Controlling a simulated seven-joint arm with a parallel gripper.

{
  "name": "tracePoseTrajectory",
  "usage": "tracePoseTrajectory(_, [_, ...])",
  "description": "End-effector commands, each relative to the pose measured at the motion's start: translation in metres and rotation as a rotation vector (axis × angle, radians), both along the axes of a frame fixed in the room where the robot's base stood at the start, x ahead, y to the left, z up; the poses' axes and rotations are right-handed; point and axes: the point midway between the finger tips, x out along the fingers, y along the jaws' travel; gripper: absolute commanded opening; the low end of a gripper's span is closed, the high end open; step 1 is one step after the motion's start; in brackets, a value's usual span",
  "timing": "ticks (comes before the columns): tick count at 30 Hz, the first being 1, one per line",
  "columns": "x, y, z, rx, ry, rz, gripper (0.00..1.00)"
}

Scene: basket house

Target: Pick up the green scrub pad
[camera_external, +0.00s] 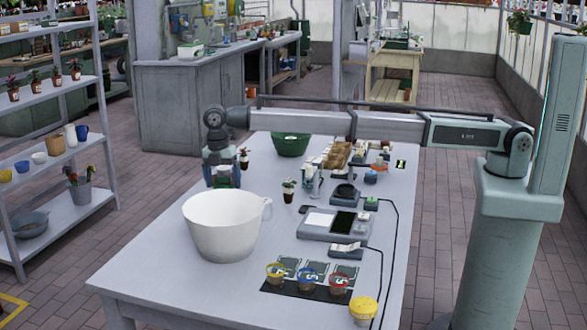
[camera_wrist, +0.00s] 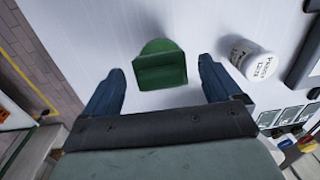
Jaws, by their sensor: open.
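The green scrub pad (camera_wrist: 161,66) appears in the wrist view as a thick green block on the pale table, with a darker face toward me. My gripper (camera_wrist: 160,82) is open, and its two blue fingers stand wide to either side of the pad in that view. The pad lies around and just beyond the fingertip line, and I see no contact. In the external view my gripper (camera_external: 222,184) points down over the table's left side, behind the big white mug-like pot (camera_external: 222,228). A little green shows at its fingers there, too small to identify surely.
A white lettered container (camera_wrist: 252,60) stands right of the right finger in the wrist view. Several coloured cups (camera_external: 307,279) sit near the table's front.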

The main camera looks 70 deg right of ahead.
Motion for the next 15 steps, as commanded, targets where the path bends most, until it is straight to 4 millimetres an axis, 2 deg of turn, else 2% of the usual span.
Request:
tracePoseTrajectory(8, [-0.0001, 0.0000, -0.0038, 0.000, -0.001, 0.000, 0.91])
tracePoseTrajectory(15, [-0.0001, -0.0001, -0.0037, 0.000, -0.001, 0.000, 0.68])
